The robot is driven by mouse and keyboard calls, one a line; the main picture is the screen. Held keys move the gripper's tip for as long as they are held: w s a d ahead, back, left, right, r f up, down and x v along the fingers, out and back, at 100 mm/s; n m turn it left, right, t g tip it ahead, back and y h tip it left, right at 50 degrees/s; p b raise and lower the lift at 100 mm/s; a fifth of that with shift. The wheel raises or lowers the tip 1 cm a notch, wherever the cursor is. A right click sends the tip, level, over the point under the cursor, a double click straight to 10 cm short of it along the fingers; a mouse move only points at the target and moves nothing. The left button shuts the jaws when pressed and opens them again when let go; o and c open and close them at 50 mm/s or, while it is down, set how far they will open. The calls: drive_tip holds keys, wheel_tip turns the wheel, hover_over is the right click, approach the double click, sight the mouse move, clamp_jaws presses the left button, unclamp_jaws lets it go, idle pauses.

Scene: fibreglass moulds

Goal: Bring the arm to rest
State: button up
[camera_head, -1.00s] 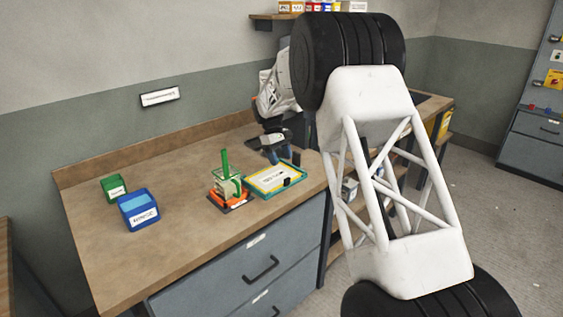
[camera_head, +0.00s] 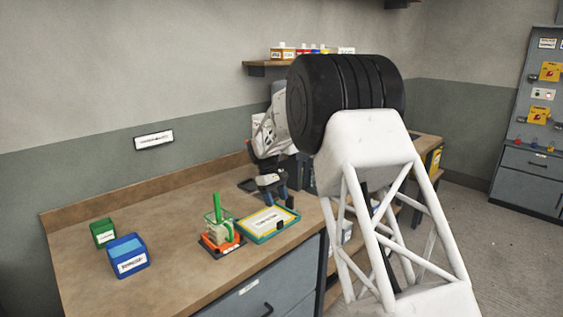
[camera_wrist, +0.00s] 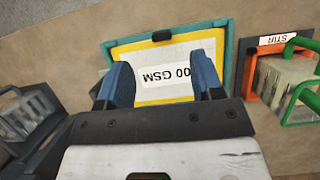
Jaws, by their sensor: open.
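My gripper (camera_wrist: 163,84) is open in the wrist view, its two blue fingers apart with nothing between them. Beyond the fingers lies a teal and yellow tray (camera_wrist: 229,38) with a white label reading "00 GSM". In the head view my gripper (camera_head: 278,190) is small, above the bench just behind the same tray (camera_head: 252,236). My white lattice arm link and black joint fill the right of the head view and hide part of the bench behind them.
An orange stand with a green-handled wire holder (camera_head: 222,232) is left of the tray. A blue bin (camera_head: 128,257) and a green bin (camera_head: 103,232) stand further left. Dark equipment (camera_wrist: 30,120) is close beside my gripper. The bench (camera_head: 180,215) is clear between bins and stand.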

drive_tip(key=s+d+r+m+t+y, duration=0.1)
drive_tip(key=s+d+r, duration=0.45)
drive_tip(key=s, duration=0.35)
drive_tip(key=s+d+r+m+t, duration=0.15)
drive_tip(key=s+d+r, duration=0.35)
drive_tip(key=s, duration=0.5)
drive_tip(key=s+d+r+m+y, duration=0.1)
drive_tip(key=s+d+r+m, duration=0.1)
drive_tip(key=s+d+r, duration=0.5)
drive_tip(key=s+d+f+m+t, duration=0.1)
drive_tip(key=s+d+f+m, duration=0.1)
drive_tip(key=s, duration=1.4)
drive_tip(key=s+d+f+m+t, duration=0.1)
drive_tip(key=s+f+m+t, duration=0.1)
drive_tip(key=s, duration=1.5)
drive_tip(key=shift+d+f+y, duration=0.4)
drive_tip(key=shift+f, duration=0.5)
